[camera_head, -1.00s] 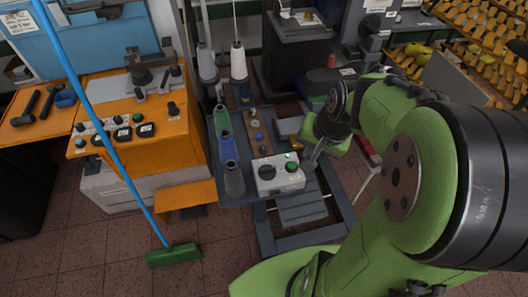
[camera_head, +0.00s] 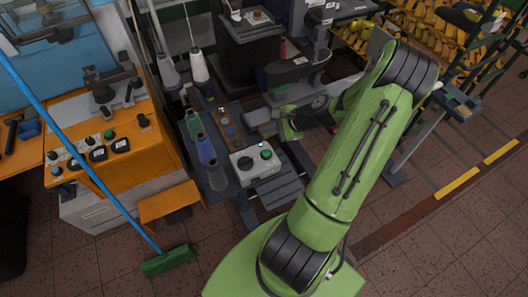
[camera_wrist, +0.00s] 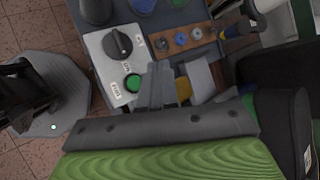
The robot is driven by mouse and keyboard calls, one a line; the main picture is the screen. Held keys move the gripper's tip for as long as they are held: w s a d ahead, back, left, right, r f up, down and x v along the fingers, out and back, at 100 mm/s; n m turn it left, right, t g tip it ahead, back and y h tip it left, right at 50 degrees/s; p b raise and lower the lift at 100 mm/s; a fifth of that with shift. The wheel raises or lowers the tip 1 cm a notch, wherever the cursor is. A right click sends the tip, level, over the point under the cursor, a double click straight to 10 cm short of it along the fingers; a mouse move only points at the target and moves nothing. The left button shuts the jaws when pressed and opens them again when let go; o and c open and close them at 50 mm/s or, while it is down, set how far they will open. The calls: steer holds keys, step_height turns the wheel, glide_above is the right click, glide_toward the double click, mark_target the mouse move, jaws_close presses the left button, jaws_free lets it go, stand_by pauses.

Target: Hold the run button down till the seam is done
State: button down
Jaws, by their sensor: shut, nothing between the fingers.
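The green button (camera_wrist: 133,83) sits on a pale control box (camera_wrist: 104,58) beside a black knob (camera_wrist: 118,44). In the head view the box (camera_head: 257,171) stands at the front of the grey machine table, with the green button (camera_head: 265,154) on its top. My gripper (camera_wrist: 158,68) is shut and empty. In the wrist view its fingers lie just right of the button. They look apart from it, but I cannot judge the height. In the head view the fingertips are hard to make out. The seam is not visible.
Thread cones (camera_head: 206,150) stand left of the box. The sewing machine (camera_head: 288,70) is behind my wrist. An orange bench (camera_head: 100,150) and a blue-handled broom (camera_head: 168,260) are at the left. A yellow-shelved rack is at the upper right.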

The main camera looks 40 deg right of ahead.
mark_target(269, 154)
step_height(269, 154, down, 8)
steer(key=b, duration=0.7)
steer(key=shift+f, duration=0.2)
steer(key=shift+f+b, duration=0.2)
steer(key=shift+b, duration=0.1)
stand_by(1.2)
steer(key=shift+f, duration=0.4)
